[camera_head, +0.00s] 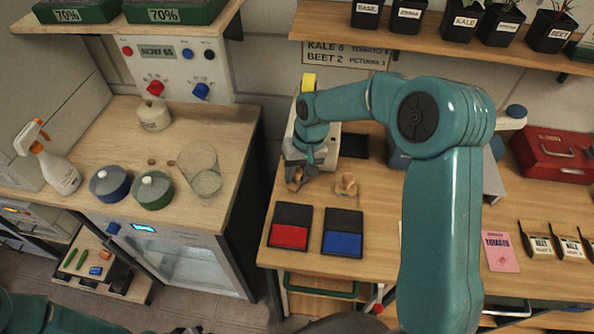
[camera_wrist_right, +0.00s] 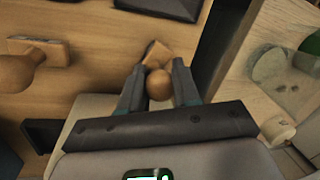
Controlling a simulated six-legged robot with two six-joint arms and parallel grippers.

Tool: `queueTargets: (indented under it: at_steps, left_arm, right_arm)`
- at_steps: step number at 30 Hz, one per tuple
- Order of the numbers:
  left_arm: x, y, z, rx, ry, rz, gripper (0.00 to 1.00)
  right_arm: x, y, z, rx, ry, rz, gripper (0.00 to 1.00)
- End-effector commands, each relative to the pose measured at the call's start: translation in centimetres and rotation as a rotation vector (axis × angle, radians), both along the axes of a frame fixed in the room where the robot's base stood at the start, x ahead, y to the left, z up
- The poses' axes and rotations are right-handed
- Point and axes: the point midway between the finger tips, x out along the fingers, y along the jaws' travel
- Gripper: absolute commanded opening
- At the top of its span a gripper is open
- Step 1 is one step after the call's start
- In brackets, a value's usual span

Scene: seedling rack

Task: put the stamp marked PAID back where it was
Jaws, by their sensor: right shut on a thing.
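My right gripper (camera_head: 299,174) is shut on the round wooden knob of a stamp (camera_wrist_right: 159,84). In the head view it is low over the back left of the right-hand table, and the fingers mostly hide the held stamp. In the right wrist view the stamp's wooden base shows beyond the knob; I cannot tell whether it touches the table. A second wooden stamp (camera_head: 346,184) stands just right of the gripper, and also shows at the left of the wrist view (camera_wrist_right: 20,72). No PAID mark is readable on either. My left gripper is not in view.
A red ink pad (camera_head: 289,236) and a blue ink pad (camera_head: 342,244) lie in front of the stamps. A pale device (camera_head: 327,150) stands behind the gripper. The table's left edge is close, with a gap to the left counter (camera_head: 120,190). A red box (camera_head: 555,155) is far right.

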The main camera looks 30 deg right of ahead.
Motion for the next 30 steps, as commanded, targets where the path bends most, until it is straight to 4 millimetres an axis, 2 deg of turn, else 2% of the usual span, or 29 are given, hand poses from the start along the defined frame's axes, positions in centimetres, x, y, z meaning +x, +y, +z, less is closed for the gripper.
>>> queueTargets:
  at_steps: [11,12,14,15,22,26,30]
  left_arm:
    - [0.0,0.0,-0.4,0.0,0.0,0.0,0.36]
    - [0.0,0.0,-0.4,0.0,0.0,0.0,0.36]
    - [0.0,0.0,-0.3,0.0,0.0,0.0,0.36]
    - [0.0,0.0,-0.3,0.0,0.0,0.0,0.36]
    - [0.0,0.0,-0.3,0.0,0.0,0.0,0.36]
    - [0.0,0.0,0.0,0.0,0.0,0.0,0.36]
    - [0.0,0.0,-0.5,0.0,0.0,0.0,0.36]
  right_arm:
    - [0.0,0.0,-0.6,0.0,-0.001,-0.001,0.12]
    - [0.0,0.0,-0.6,0.0,-0.001,-0.001,0.35]
    - [0.0,0.0,-0.5,0.0,-0.001,-0.001,0.54]
    - [0.0,0.0,-0.5,0.0,-0.001,-0.001,0.57]
    - [0.0,0.0,-0.4,0.0,-0.001,-0.001,0.57]
    - [0.0,-0.1,0.3,-0.001,-0.003,-0.002,0.57]
    - [0.0,-0.6,2.8,-0.001,-0.007,-0.004,0.57]
